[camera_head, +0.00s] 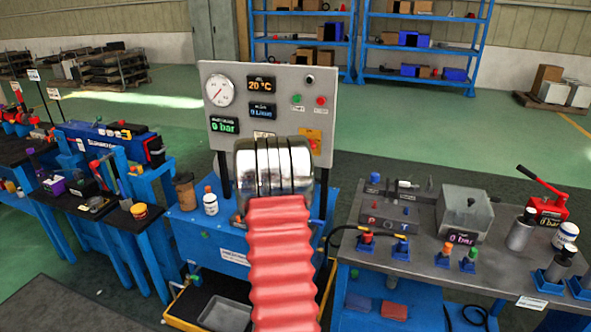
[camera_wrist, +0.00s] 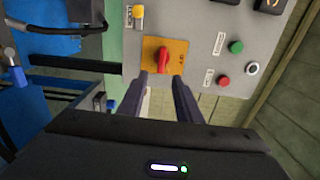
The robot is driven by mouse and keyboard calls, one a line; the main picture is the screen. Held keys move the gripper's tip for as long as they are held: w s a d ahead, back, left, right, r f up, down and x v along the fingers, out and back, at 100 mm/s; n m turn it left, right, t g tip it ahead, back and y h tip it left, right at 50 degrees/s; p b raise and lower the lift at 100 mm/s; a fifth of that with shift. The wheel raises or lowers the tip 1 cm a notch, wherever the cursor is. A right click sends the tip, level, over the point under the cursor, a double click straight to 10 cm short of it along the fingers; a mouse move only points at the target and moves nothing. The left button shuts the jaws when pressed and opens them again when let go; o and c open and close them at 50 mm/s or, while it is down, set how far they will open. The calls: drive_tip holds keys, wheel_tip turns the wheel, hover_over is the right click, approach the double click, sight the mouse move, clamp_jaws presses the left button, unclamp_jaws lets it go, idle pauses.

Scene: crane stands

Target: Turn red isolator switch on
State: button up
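The red isolator switch (camera_wrist: 163,60) sits on an orange-yellow plate (camera_wrist: 179,48) on the grey panel. In the wrist view its handle runs along the picture's up-down direction. The plate also shows in the head view (camera_head: 318,134), low on the panel's right side, partly hidden by my arm. My gripper (camera_wrist: 163,78) is open and empty, with its two dark fingers pointing at the switch. The fingertips lie on either side of the handle's lower end in the picture; I cannot tell whether they touch it. My arm hides the gripper in the head view.
The panel (camera_head: 283,78) also carries a gauge (camera_head: 220,90), displays, a green button (camera_wrist: 236,47) and a red button (camera_wrist: 223,81). A blue bench (camera_head: 188,236) stands below it. A grey bench (camera_head: 450,275) with fittings is at right. Green floor lies open behind.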

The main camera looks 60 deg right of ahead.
drive_tip(key=shift+s+a, duration=0.2)
drive_tip(key=shift+a, duration=0.8)
drive_tip(key=shift+s+a, duration=0.15)
drive_tip(key=shift+a, duration=0.85)
drive_tip(key=w+a+f+n+t+y, duration=0.1)
drive_tip(key=w+a+f+n+y, duration=0.1)
drive_tip(key=a+f+n+y, duration=0.3)
drive_tip(key=w+a+f+n+t+y, duration=0.1)
drive_tip(key=w+f+n, duration=0.15)
drive_tip(key=f, duration=0.35)
drive_tip(key=w+a+f+n+t+y, duration=0.15)
drive_tip(key=a+n+y, duration=0.3)
drive_tip(key=a, duration=0.45)
drive_tip(key=a+r+n+g+y, duration=0.15)
drive_tip(key=a+n, duration=0.35)
drive_tip(key=a, duration=0.6)
drive_tip(key=a+r+n+y, duration=0.2)
drive_tip(key=a+n+y, duration=0.15)
drive_tip(key=a, duration=0.65)
drive_tip(key=s+a+r+n, duration=0.4)
drive_tip(key=a, duration=0.6)
drive_tip(key=s+a+r+n+y, duration=0.1)
drive_tip(key=s+a+r+n, duration=0.3)
drive_tip(key=a, duration=0.6)
drive_tip(key=s+a+r+n+y, duration=0.1)
drive_tip(key=s+a+r+n, duration=0.3)
drive_tip(key=a, duration=0.6)
drive_tip(key=shift+s+a+r+n+t, duration=0.15)
drive_tip(key=shift+s+r+n+t, duration=0.25)
drive_tip(key=shift+s+n, duration=0.6)
